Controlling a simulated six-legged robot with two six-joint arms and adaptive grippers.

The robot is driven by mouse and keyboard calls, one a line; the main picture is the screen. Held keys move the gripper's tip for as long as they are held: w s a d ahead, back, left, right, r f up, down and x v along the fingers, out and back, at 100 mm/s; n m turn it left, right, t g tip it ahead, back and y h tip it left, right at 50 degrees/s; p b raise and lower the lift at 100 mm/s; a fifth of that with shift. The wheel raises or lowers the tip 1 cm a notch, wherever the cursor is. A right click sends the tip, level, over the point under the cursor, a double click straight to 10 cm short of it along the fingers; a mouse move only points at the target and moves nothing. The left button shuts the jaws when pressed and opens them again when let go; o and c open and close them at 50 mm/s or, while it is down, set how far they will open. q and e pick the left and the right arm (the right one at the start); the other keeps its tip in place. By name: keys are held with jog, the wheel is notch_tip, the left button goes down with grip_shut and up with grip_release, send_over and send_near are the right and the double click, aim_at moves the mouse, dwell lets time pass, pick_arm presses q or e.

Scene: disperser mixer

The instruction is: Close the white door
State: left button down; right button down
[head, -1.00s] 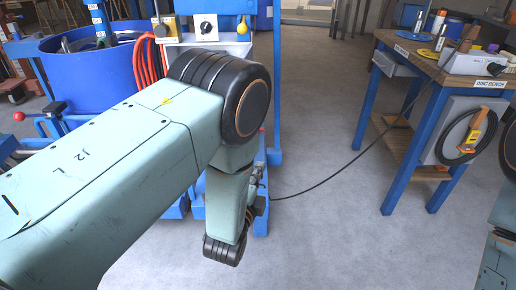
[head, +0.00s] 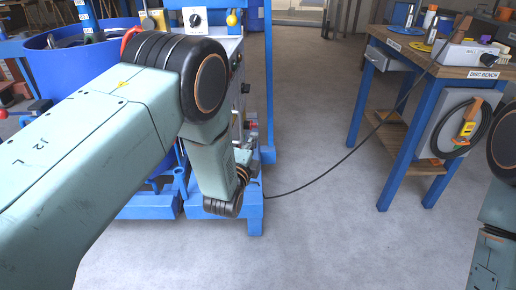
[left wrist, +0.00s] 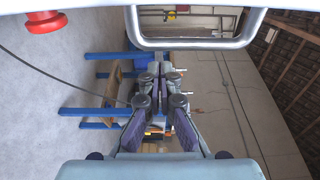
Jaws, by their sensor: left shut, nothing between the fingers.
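A white panel edge with a grey metal bar handle (left wrist: 195,42) crosses the top of the left wrist view. It may be the white door, but I cannot tell how far open it is. In the head view, a pale cabinet face (head: 235,72) under the control box is mostly hidden behind my left arm. My left gripper (left wrist: 165,92) is shut and empty, with the handle just above it in the wrist picture; I see no contact. In the head view the left gripper (head: 244,155) is small and partly hidden at the mixer's lower front. My right gripper is out of view.
The blue tub (head: 60,75) stands at the left. The disc bench (head: 455,68) stands at the right, and a black cable (head: 340,165) runs from it to the mixer. A red knob (left wrist: 45,20) shows in the wrist view. The grey floor between is clear.

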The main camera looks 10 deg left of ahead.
pick_arm(q)
jog(key=shift+s+a, duration=0.3)
jog(key=shift+a, duration=0.5)
jog(key=shift+a, duration=0.15)
